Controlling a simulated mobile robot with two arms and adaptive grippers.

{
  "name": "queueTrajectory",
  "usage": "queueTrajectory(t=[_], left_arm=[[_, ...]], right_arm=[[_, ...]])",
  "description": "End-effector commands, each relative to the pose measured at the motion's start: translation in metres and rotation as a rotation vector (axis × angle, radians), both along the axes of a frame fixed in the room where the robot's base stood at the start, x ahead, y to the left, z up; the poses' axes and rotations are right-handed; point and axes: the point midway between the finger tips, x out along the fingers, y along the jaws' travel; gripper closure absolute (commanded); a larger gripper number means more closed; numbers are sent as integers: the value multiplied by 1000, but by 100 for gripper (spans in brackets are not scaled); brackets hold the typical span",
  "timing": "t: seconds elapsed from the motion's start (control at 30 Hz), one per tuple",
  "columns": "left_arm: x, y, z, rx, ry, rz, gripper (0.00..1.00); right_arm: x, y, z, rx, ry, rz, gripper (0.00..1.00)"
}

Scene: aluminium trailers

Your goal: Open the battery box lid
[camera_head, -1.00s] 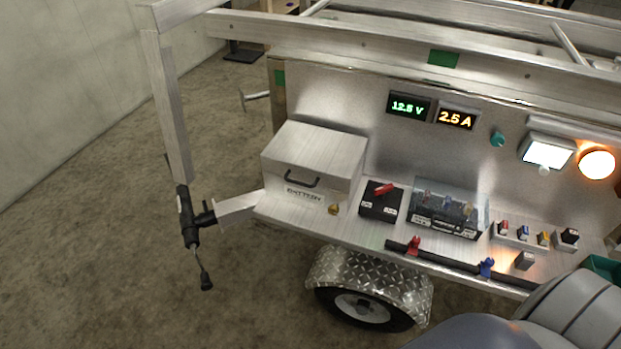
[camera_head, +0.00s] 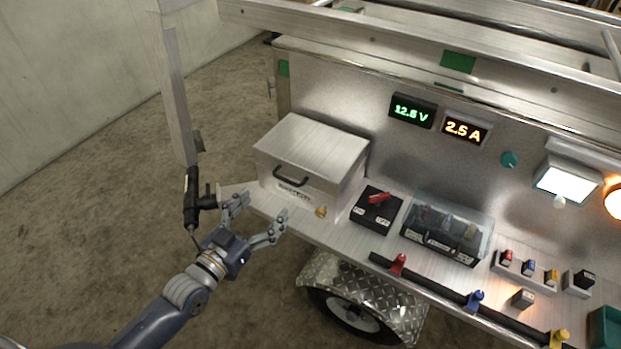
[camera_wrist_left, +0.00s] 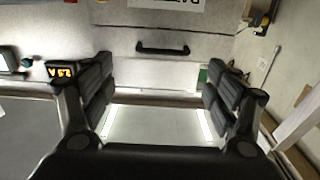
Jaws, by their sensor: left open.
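The battery box (camera_head: 309,165) is a brushed aluminium box on the left end of the trailer's shelf. Its lid (camera_head: 315,145) is down, and a black handle (camera_head: 290,178) is on the front face. My left gripper (camera_head: 262,210) is open and empty, in front of and a little below the box in the head view, apart from the handle. In the left wrist view the handle (camera_wrist_left: 162,48) shows beyond and between the open fingers (camera_wrist_left: 160,95), with part of a label above it. My right gripper is not in view.
A rail with coloured clips (camera_head: 435,287) runs along the front edge. A jack post (camera_head: 191,200) stands left.

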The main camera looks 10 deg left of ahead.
Motion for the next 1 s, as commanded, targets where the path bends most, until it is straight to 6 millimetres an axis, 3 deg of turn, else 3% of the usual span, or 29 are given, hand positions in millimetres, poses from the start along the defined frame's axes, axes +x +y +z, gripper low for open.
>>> queueTrajectory(t=[0.23,0.6,1.0], left_arm=[[34,-12,2,-2,-2,2,19],[88,-31,0,0,1,2,19],[98,-36,-1,1,3,1,19]], right_arm=[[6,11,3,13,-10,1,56],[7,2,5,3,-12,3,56],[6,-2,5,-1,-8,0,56]])
